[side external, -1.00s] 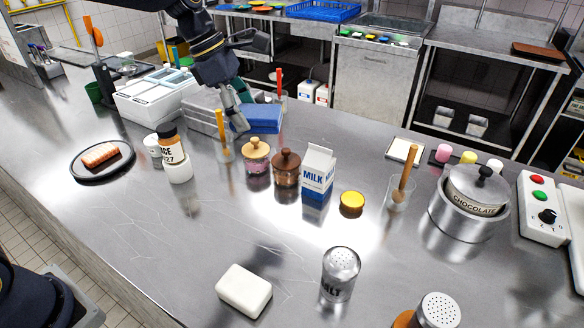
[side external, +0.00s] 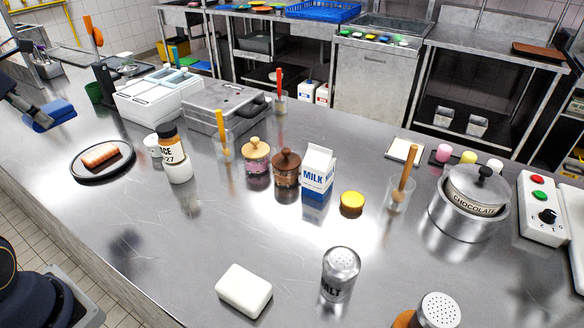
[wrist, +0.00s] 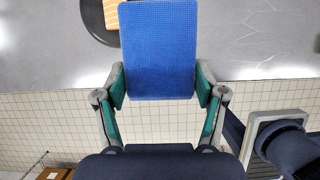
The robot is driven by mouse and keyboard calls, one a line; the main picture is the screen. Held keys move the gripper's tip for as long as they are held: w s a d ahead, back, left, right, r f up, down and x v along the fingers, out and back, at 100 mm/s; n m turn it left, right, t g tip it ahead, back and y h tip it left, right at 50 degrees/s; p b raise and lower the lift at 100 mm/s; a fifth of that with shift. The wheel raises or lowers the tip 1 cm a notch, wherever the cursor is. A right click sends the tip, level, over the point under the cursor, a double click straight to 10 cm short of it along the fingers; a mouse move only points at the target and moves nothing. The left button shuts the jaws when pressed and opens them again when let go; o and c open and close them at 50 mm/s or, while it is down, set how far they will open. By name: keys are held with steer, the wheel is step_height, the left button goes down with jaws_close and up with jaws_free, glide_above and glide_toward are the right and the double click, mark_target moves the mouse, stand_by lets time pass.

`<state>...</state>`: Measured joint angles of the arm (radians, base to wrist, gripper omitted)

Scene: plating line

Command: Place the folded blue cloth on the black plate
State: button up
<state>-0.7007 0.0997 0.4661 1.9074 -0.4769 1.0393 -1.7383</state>
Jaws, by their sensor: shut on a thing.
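The folded blue cloth (side external: 49,114) is held by my gripper (side external: 32,112) at the far left of the side external view, left of the black plate. In the wrist view the cloth (wrist: 160,50) sits between the two green-padded fingers of my gripper (wrist: 160,88). The black plate (side external: 77,172) lies on the steel counter and carries a brown and white slice of food (side external: 102,155). In the wrist view the plate (wrist: 93,24) shows partly behind the cloth, with the slice (wrist: 111,14) on it. The cloth appears raised and apart from the plate.
White containers (side external: 150,103) and a grey metal box (side external: 222,104) stand behind. The counter's front edge (side external: 60,222) runs close below the plate. Bare counter lies in front of the bottle.

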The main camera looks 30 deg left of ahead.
step_height(320, 180, down, 4)
glide_above(96, 154)
steer(key=s, duration=0.1)
steer(key=f, duration=1.1)
steer(key=shift+s+d, duration=0.1)
steer(key=shift+s, duration=0.1)
steer(key=shift+f, duration=1.5)
steer(key=shift+f, duration=0.15)
steer(key=o, duration=1.1)
steer(key=shift+o, duration=0.2)
